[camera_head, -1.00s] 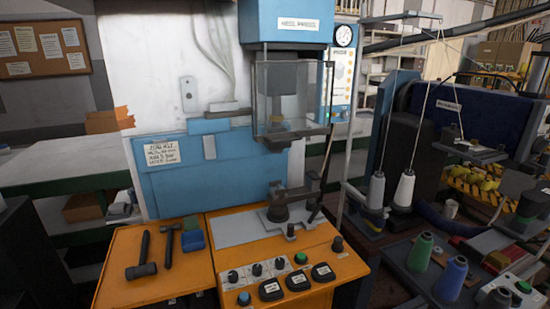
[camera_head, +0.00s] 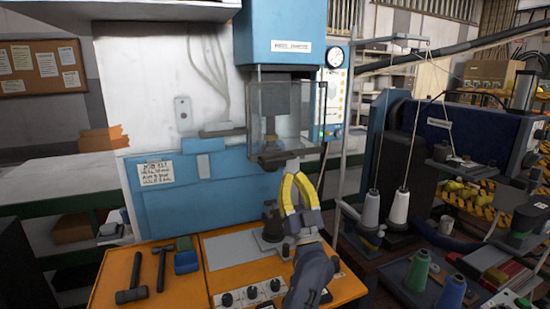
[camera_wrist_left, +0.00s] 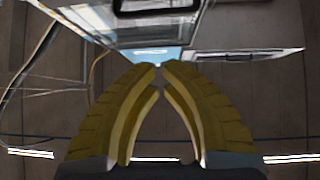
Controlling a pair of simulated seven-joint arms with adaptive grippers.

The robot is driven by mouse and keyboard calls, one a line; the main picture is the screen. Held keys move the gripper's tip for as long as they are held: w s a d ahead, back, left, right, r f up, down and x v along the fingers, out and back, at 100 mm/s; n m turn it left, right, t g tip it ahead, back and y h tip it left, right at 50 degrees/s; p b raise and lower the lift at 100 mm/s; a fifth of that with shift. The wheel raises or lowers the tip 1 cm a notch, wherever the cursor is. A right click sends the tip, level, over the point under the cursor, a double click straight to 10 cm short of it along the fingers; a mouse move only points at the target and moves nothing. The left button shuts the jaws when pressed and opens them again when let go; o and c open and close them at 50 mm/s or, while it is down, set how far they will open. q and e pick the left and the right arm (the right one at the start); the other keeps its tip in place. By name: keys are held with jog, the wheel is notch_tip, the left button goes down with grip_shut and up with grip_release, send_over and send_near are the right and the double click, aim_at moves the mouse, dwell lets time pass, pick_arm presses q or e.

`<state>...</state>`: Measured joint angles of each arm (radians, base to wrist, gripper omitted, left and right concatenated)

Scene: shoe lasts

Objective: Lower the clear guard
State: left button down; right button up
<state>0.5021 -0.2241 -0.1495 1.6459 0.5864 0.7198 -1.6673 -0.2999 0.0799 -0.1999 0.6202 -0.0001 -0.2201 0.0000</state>
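The clear guard (camera_head: 268,108) is a see-through box-like panel in a dark frame. It hangs below the blue press head (camera_head: 287,35), above the orange work table. A dark bar (camera_head: 283,155) runs along its lower edge. My left gripper (camera_head: 291,164) has yellow fingers pointing up at this bar; whether they touch it I cannot tell. My right gripper is not in view.
A hammer (camera_head: 133,282) and another tool lie on the orange table (camera_head: 105,285), beside a blue block (camera_head: 186,262). A dark post with a clamp stands below the guard. Thread cones (camera_head: 371,208) and a sewing machine stand to the right.

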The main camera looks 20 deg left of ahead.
aim_at(278, 152)
pick_arm(q)
jog(key=w+a+r+n+g+y, duration=0.1)
jog(key=w+a+r, duration=0.35)
jog(key=r, duration=0.35)
jog(key=shift+w+a+f, duration=0.1)
jog(key=shift+a+f, duration=0.1)
jog(key=shift+f, duration=0.4)
jog(key=shift+w+a+f, duration=0.1)
jog(key=shift+a+f, duration=0.15)
jog(key=shift+f, duration=0.4)
jog(key=shift+a+f, duration=0.2)
jog(key=shift+f, duration=0.4)
